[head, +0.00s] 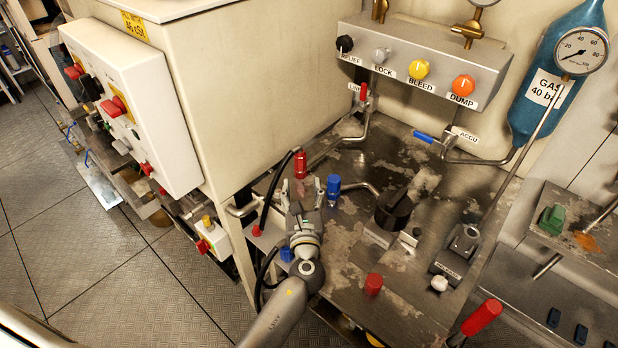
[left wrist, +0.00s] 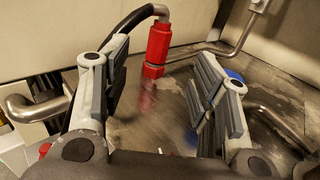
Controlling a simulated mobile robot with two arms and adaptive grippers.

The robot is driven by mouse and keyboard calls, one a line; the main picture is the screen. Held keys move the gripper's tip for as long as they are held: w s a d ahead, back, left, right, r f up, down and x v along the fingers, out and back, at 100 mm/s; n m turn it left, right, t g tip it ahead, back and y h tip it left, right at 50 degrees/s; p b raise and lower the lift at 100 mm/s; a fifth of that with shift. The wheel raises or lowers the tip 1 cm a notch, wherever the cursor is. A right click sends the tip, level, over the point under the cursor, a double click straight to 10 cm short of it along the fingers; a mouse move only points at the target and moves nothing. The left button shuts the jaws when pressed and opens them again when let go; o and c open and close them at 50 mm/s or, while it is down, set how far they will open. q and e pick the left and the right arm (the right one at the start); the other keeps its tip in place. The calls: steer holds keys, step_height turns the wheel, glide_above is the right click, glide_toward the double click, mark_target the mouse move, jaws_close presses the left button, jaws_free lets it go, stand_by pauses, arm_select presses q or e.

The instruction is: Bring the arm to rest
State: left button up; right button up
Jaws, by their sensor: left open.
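My left gripper (head: 301,192) is over the worn metal bench top, its arm coming up from the bottom of the head view. In the left wrist view its two fingers (left wrist: 160,95) stand apart with nothing between the pads. A red fitting (head: 300,165) with a black hose stands just beyond the fingertips, and it also shows in the left wrist view (left wrist: 157,48). A blue fitting (head: 333,188) stands just right of the gripper; in the left wrist view it is mostly hidden behind the right finger. My right gripper is not in view.
A valve panel (head: 425,58) with several knobs and a blue gas bottle (head: 545,88) are at the back. A black rotary knob (head: 394,210) and a red-handled lever (head: 482,317) are on the right. A white control box (head: 130,110) is at left, with open floor (head: 80,240) below.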

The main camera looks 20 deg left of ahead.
arm_select(q)
steer(key=s+a+f+n+g, duration=0.3)
steer(key=s+a+n+g, duration=0.15)
steer(key=s+n, duration=0.35)
steer(key=s+a+f+n+g, duration=0.3)
steer(key=s+a+n, duration=0.3)
steer(key=n, duration=0.4)
steer(key=s+d+f+n+g+h, duration=0.1)
steer(key=s+d+n+g+h, duration=0.35)
steer(key=s, duration=0.45)
steer(key=s+d+f+n+g+h, duration=0.1)
steer(key=s+d+n+h, duration=0.2)
steer(key=s+d+n, duration=0.5)
step_height(320, 180, down, 26)
steer(key=s+a+r+m+g, duration=0.1)
steer(key=s+a, duration=0.1)
steer(key=s, duration=0.1)
steer(key=s+a+f+g, duration=0.1)
steer(key=s+a+f, duration=0.2)
steer(key=s+f, duration=1.3)
steer(key=shift+s+f+g+y, duration=0.3)
steer(key=shift+s+y, duration=0.05)
